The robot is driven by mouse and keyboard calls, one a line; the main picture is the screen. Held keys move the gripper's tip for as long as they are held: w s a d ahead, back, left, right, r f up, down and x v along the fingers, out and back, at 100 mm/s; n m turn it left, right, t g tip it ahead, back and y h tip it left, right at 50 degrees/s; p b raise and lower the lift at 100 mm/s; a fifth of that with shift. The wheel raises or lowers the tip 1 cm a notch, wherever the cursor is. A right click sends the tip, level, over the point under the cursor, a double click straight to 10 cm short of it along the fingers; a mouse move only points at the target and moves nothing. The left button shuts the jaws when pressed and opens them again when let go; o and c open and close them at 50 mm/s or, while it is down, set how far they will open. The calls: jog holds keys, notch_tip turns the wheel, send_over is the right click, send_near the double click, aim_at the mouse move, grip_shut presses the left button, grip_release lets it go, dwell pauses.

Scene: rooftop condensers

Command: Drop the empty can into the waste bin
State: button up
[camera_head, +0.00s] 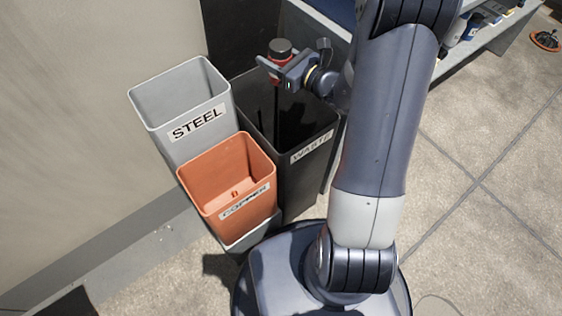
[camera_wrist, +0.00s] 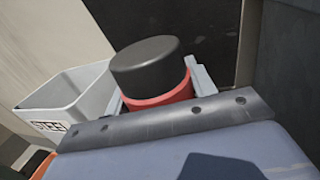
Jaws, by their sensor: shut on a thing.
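My gripper (camera_head: 284,67) is shut on a red can with a dark cap (camera_head: 280,48). In the wrist view the can (camera_wrist: 160,95) stands between the fingers, with its wide black top upward and its lower part hidden by the gripper body. The black waste bin (camera_head: 308,163), labelled WASTE, is open at the top. In the head view the gripper and can appear over its opening, near its back rim. The can seems to be above the rim and not touching it, though its exact height is hard to tell.
A grey bin (camera_head: 190,112) labelled STEEL stands left of the waste bin. An orange bin (camera_head: 237,190) labelled COPPER sits in front of it, with a small piece inside. A shelf (camera_head: 487,35) with items is at upper right. The paved floor at right is mostly clear.

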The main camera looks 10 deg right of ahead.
jog(key=shift+f+b, duration=2.15)
jog(key=shift+f, duration=0.95)
jog(key=o, duration=1.1)
jog(key=shift+c, duration=0.2)
jog(key=p+v, duration=0.1)
jog(key=v, duration=1)
jog(key=shift+p, duration=0.3)
jog(key=shift+w+a, duration=0.15)
